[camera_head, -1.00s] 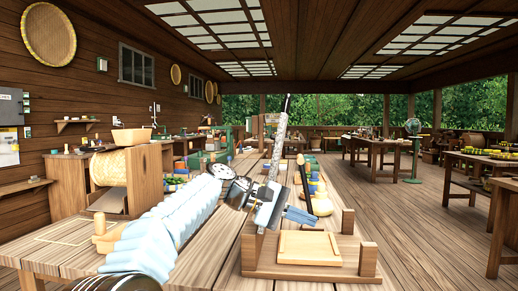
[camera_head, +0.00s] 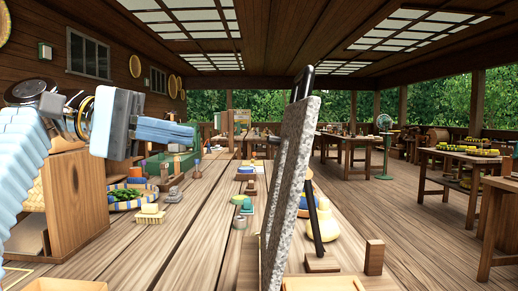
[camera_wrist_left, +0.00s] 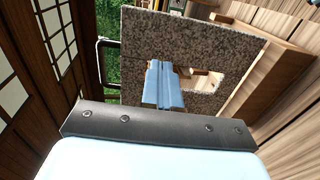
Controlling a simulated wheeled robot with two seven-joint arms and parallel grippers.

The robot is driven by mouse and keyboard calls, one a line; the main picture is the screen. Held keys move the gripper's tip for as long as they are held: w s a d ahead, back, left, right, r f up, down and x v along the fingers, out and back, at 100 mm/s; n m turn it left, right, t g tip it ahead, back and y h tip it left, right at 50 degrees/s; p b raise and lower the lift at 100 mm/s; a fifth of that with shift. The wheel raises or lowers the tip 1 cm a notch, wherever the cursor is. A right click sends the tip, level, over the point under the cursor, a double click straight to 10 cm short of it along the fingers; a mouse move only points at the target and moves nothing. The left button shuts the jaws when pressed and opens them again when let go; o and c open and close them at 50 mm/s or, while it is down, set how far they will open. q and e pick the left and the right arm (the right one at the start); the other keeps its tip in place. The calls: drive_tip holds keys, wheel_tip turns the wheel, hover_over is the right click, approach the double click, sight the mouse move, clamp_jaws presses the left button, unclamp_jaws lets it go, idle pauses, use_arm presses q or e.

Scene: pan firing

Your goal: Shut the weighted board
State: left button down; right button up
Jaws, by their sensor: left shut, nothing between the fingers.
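The weighted board (camera_head: 294,180) is a grey speckled slab standing steeply up, seen nearly edge-on in the head view. A dark bar (camera_head: 311,200) stands just behind it. At its foot is a wooden base with a short post (camera_head: 374,257) and a pale flat panel (camera_head: 322,284), partly cut off by the frame. My left gripper (camera_head: 192,134) is shut and empty, to the left of the slab and apart from it in the head view. In the left wrist view its blue fingers (camera_wrist_left: 163,85) overlap the slab's speckled face (camera_wrist_left: 190,35); I cannot tell the gap. My right gripper is not in view.
A wooden box (camera_head: 75,195) stands left under my left arm. A bowl of greens (camera_head: 126,197), a brush (camera_head: 150,214) and small pots (camera_head: 242,205) lie on the long table. A yellow gourd (camera_head: 325,225) is right of the slab.

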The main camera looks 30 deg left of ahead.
sight(293, 155)
use_arm(q)
drive_tip(key=b+x, duration=0.3)
drive_tip(key=x, duration=1)
drive_tip(key=shift+f, duration=0.1)
drive_tip(key=shift+w+d, duration=0.2)
drive_tip(key=shift+d, duration=0.15)
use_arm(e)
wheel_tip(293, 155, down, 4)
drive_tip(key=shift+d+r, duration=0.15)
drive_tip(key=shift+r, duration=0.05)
